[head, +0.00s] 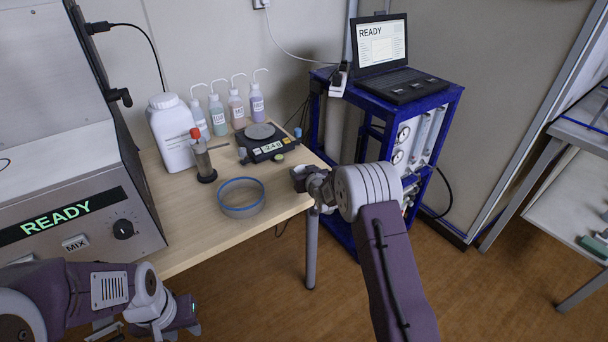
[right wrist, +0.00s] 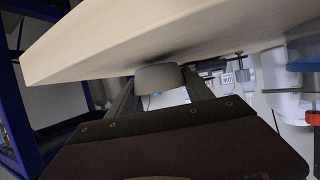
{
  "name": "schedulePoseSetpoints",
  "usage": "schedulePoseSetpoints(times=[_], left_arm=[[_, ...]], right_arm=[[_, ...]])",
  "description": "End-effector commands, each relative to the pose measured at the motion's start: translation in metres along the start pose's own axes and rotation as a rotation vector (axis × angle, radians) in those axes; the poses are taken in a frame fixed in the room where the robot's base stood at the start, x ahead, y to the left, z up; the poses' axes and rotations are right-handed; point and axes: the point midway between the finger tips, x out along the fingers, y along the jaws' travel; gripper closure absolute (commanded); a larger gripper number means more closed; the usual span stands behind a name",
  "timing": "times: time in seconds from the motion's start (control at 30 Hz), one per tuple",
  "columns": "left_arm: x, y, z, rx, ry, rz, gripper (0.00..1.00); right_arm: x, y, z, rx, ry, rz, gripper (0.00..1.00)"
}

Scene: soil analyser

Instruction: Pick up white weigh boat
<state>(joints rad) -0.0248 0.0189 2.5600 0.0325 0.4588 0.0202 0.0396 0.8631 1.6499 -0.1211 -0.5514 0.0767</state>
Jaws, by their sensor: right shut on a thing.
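The white weigh boat (right wrist: 158,78) shows in the right wrist view as a small, pale, shaded round cup between my right gripper's fingers. My right gripper (right wrist: 160,85) is shut on it. The boat is close to the tabletop, with a dark shadow beside it; I cannot tell whether it touches. In the head view my right gripper (head: 300,178) is at the right edge of the table, and the boat cannot be made out there. My left gripper (head: 186,313) is low at the left, below the table's front edge; its fingers are not clear.
On the wooden table (head: 190,240) stand a blue-rimmed sieve (head: 241,198), a balance (head: 268,145), a red-topped device (head: 202,158), a white jug (head: 174,132) and several wash bottles (head: 217,112). The analyser (head: 75,190) reads READY. A blue cart (head: 440,105) carries a laptop (head: 385,65).

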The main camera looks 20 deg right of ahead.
Motion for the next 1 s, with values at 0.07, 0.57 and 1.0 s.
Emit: schedulePoseSetpoints(times=[0.07, 0.57, 1.0], left_arm=[[-0.005, 0.000, -0.001, 0.000, 0.000, 0.000, 0.64], [-0.054, 0.001, -0.006, 0.000, 0.000, 0.000, 0.64], [-0.070, 0.001, -0.007, 0.000, 0.000, 0.000, 0.64]], right_arm=[[-0.005, 0.000, -0.013, -0.001, 0.003, 0.000, 0.66], [-0.011, 0.082, -0.096, 0.000, 0.002, 0.004, 0.66], [-0.005, 0.111, -0.110, -0.001, 0.000, -0.003, 0.66]])
